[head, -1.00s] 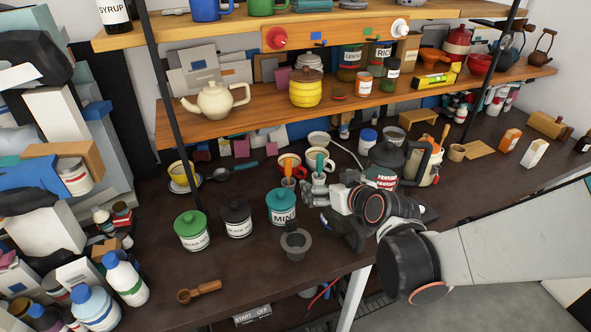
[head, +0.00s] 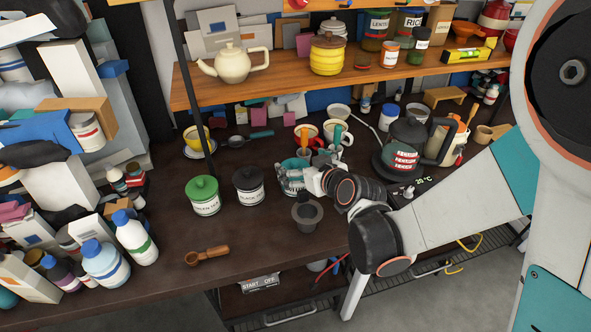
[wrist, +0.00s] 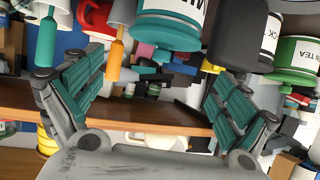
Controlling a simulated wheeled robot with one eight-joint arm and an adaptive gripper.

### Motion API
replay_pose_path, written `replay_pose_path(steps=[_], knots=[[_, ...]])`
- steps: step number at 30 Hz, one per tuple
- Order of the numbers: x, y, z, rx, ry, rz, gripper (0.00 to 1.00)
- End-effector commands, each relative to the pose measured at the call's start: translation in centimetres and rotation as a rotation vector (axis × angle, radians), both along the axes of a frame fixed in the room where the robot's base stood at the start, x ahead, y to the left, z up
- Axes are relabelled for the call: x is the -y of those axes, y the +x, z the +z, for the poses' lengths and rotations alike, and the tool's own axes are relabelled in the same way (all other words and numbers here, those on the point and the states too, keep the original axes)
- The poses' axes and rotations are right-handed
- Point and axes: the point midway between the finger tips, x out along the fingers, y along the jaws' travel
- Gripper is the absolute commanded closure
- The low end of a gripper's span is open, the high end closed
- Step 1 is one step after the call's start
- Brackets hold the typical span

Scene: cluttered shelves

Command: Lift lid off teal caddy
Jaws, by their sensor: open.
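The teal caddy (wrist: 180,9), white-labelled, shows at the top of the wrist view, which is upside down. Its teal lid (wrist: 165,36) is on it, with the knob pointing down in that picture. I see no contact with the lid, and the exact gap is unclear.
A black-lidded caddy (head: 249,186) and a green-lidded caddy (head: 203,196) stand to the left. A dark cup (head: 307,212) stands in front, close to my gripper. Mugs (head: 307,133) with utensils stand behind. A black kettle (head: 405,148) is to the right. The shelf (head: 290,84) overhangs the back.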

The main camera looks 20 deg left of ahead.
Motion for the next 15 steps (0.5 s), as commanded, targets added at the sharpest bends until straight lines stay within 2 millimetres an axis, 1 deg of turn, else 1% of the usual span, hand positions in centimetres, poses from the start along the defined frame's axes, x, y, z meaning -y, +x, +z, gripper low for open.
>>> replay_pose_path(steps=[4, 8, 12, 15], knots=[[-0.6, 0.7, -1.0, 0.000, 0.000, 0.001, 0.05], [-1.7, 1.8, -2.4, 0.000, -0.001, 0.001, 0.05], [-2.7, 2.9, -3.0, 0.000, 0.000, 0.001, 0.05], [-2.9, 3.1, -3.0, 0.001, -0.001, 0.000, 0.05]])
